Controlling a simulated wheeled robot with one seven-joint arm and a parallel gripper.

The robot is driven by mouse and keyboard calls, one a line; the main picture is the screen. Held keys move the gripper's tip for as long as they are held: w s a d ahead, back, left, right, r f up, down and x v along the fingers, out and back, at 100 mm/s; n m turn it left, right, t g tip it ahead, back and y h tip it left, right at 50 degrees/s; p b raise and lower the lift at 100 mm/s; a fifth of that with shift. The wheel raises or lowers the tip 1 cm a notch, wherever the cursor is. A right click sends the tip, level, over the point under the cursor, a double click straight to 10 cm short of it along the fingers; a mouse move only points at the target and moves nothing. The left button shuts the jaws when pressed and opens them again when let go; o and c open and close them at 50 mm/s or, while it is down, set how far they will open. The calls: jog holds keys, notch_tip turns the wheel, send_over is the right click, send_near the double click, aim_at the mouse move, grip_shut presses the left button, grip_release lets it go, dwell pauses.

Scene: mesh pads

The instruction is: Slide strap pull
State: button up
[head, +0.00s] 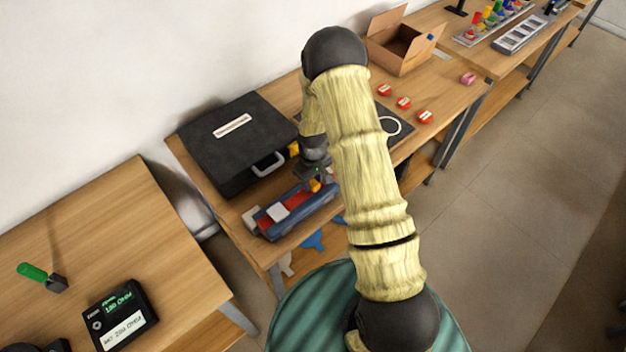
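A blue and red device (298,211) with a white block on top lies near the front edge of the middle table. A small orange-yellow part (314,186) shows at its right end, which may be the strap pull; I cannot tell for sure. My gripper (316,178) points down right above this part, touching it or very close. The fingers are small and dark here, so I cannot tell whether they are open or shut. My arm hides the area to the right of the device.
A black case (235,140) with a grey handle stands behind the device. Several red items (404,103) and an open cardboard box (398,45) are farther right. A meter (121,315) and a green-handled tool (40,275) sit on the left table. Floor is clear at right.

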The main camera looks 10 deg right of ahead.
aim_at(313, 182)
jog(key=shift+r, duration=0.1)
notch_tip(313, 182, up, 17)
jog(key=b, duration=0.4)
dwell(0.4)
jog(key=shift+r, duration=0.1)
jog(key=s+r+m+t, duration=0.1)
jog(key=s+r+m, duration=0.1)
jog(key=s, duration=0.7)
jog(key=s+d+r+m+t, duration=0.1)
jog(key=s+r+m, duration=0.1)
jog(key=s, duration=0.6)
jog(key=shift+s+r+m+t, duration=0.3)
jog(key=shift+s+r+m, duration=0.1)
jog(key=shift+m, duration=0.3)
dwell(2.0)
